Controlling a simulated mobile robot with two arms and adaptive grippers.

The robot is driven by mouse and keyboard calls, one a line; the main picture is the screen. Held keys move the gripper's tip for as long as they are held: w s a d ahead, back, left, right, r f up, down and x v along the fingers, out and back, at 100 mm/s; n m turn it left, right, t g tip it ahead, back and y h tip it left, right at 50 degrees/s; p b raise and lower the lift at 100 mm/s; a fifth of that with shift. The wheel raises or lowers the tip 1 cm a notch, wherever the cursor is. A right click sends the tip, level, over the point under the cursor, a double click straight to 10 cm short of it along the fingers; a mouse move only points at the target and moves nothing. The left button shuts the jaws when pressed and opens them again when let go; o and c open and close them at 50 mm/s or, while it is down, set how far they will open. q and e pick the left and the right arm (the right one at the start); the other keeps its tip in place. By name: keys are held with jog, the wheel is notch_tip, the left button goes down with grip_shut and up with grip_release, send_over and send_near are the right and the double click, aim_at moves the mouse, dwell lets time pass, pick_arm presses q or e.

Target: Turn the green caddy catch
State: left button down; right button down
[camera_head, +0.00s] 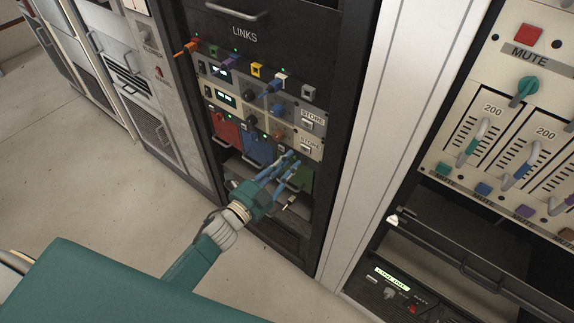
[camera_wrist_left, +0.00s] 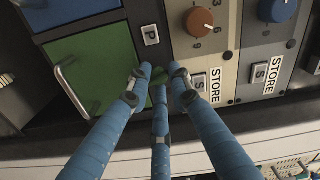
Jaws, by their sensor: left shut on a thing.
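The green caddy (camera_wrist_left: 98,68) fills the left of the left wrist view, with a metal bar handle (camera_wrist_left: 70,88) on its face. In the head view the green caddy (camera_head: 306,178) shows beyond my gripper, at the right end of a row of caddies. My left gripper (camera_wrist_left: 161,82) has its blue fingers closed together at the caddy's edge, on a small green catch (camera_wrist_left: 158,76) that they mostly hide. The catch's angle cannot be told. In the head view my left gripper (camera_head: 290,166) reaches into the rack from below. My right gripper is not in view.
A red caddy (camera_head: 227,132) and a blue caddy (camera_head: 257,149) sit left of the green one. Beside the fingers are a P button (camera_wrist_left: 151,35), an orange-brown knob (camera_wrist_left: 200,20), a blue knob (camera_wrist_left: 278,9) and STORE switches. A MUTE panel (camera_head: 527,54) stands right.

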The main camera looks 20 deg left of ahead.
pick_arm(q)
jog(key=shift+s+d+f+m+b, duration=0.1)
jog(key=shift+f+m+b, duration=0.2)
jog(key=shift+m, duration=0.65)
jog(key=shift+s+d+f+m+b, duration=0.1)
jog(key=shift+f+m+b, duration=0.2)
jog(key=shift+m, duration=0.65)
jog(key=shift+a+r, duration=0.1)
jog(key=c, duration=1.5)
grip_release()
jog(key=shift+w+r, duration=0.1)
jog(key=shift+r, duration=0.1)
jog(key=shift+r, duration=0.1)
jog(key=v, duration=1.2)
